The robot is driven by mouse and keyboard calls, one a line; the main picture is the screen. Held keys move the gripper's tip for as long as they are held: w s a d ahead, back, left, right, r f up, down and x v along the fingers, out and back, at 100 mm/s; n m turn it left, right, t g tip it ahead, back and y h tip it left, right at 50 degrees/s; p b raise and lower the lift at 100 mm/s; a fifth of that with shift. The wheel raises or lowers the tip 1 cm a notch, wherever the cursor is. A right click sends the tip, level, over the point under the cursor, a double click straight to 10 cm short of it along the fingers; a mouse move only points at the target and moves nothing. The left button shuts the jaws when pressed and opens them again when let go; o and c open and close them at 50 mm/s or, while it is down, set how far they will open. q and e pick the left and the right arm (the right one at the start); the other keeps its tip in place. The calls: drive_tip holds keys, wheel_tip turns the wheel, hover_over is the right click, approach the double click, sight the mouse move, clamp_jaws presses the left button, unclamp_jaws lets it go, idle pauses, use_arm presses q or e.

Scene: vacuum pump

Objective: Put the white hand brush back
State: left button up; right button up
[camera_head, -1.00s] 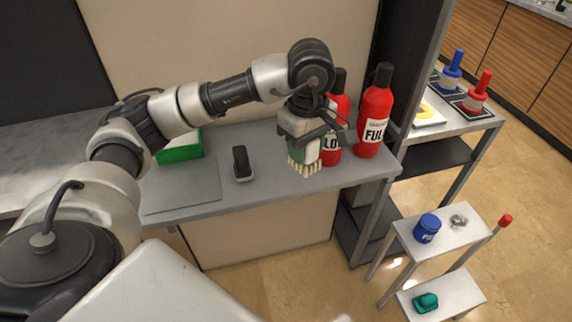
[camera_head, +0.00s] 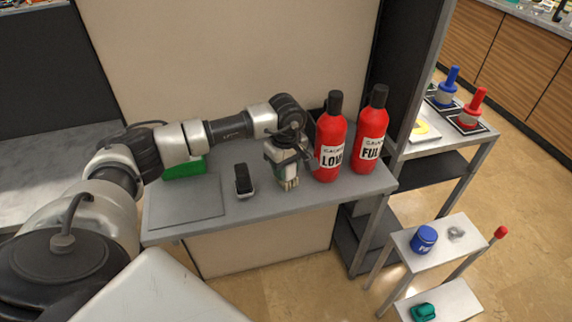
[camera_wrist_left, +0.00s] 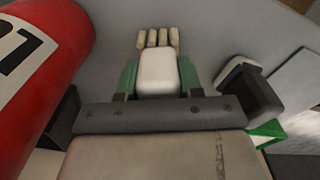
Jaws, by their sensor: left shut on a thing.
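My left gripper (camera_head: 285,168) is shut on the white hand brush (camera_head: 291,183), above the right part of the grey bench, just left of the red bottles. The gripper hides much of the brush in the head view. In the left wrist view the brush's white body (camera_wrist_left: 157,70) sits between my green finger pads, with its cream bristles (camera_wrist_left: 157,38) beyond. I cannot tell whether the bristles touch the bench. My right gripper is not in view.
Two red bottles (camera_head: 331,140) (camera_head: 371,135) stand right of the brush. A black block-like item (camera_head: 242,180) stands to its left, with a green box (camera_head: 186,167) behind. A flat grey plate (camera_head: 187,203) lies at the bench's left. The shelf (camera_head: 437,238) at right holds a blue jar (camera_head: 424,239).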

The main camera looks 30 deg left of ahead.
use_arm(q)
drive_tip(key=shift+f, duration=0.1)
drive_tip(key=shift+f+b, duration=0.15)
drive_tip(key=shift+b, duration=0.15)
drive_tip(key=o, duration=0.9)
drive_tip(key=shift+r+p, duration=0.3)
drive_tip(key=shift+r, duration=0.25)
wheel_tip(320, 180, up, 12)
drive_tip(key=b, duration=0.2)
drive_tip(key=shift+f+b, duration=0.25)
drive_tip(key=shift+b, duration=0.1)
drive_tip(key=shift+f, duration=0.1)
